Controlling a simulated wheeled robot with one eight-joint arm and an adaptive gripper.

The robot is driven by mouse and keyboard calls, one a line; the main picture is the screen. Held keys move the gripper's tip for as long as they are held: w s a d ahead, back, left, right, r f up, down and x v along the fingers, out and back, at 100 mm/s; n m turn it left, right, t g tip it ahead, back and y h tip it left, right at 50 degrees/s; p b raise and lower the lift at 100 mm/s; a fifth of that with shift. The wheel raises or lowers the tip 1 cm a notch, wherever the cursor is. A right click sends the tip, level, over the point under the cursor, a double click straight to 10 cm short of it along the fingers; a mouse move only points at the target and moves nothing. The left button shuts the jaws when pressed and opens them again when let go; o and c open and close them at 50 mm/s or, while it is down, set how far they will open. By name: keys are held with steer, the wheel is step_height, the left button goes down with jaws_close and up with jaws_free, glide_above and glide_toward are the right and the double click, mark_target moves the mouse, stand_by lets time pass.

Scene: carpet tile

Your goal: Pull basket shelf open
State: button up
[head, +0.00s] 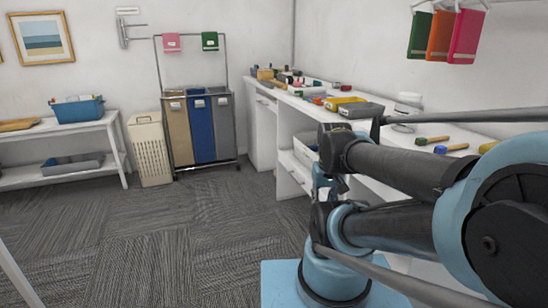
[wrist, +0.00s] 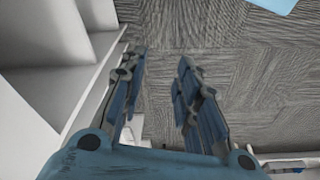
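The white shelf unit under the counter has a pull-out shelf front (head: 293,176) low down. A pale basket (head: 304,152) sits above it, partly hidden behind my arm. In the wrist view my gripper (wrist: 162,55) is open, with its two blue fingers apart and nothing between the tips. The fingers point over the carpet, beside white boards (wrist: 55,40) at the left. I cannot tell whether those boards belong to the same pull-out shelf. In the head view my arm covers much of the counter front, and I cannot make out the fingers there.
The counter top (head: 330,95) holds trays, tools and a white jar. Three fabric bins (head: 200,125) and a pale hamper (head: 150,150) stand at the back. A low white rack (head: 60,131) holds a blue basket (head: 78,112). The carpet (head: 170,235) is clear.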

steer(key=shift+w, duration=0.5)
